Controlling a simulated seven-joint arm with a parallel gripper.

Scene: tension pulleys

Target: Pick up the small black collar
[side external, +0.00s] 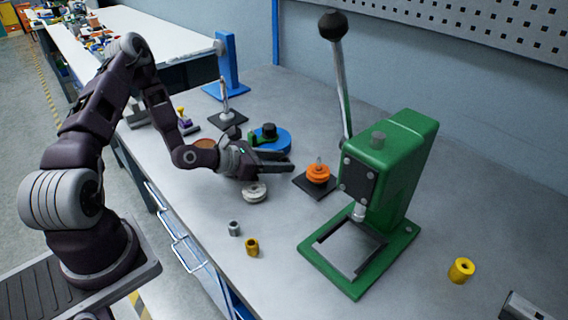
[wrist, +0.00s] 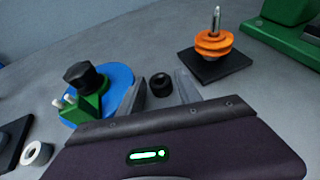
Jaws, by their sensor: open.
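The small black collar (wrist: 161,84) sits on the grey bench in the wrist view, with a dark hole in its top. My gripper (wrist: 159,78) is open, with one grey finger on each side of the collar in that picture. The collar looks uncovered and not gripped; I cannot tell how far the fingertips are above the bench. In the side view my gripper (side external: 290,161) is low over the bench, pointing right, between the blue disc and the orange pulley. The collar cannot be made out there and is probably hidden by the gripper.
A blue disc with a green black-knobbed part (wrist: 88,90) lies left of the fingers. An orange pulley (wrist: 214,42) stands on a black plate to the right. A pale pulley (side external: 255,193) lies below my gripper. The green press (side external: 395,165) stands farther right.

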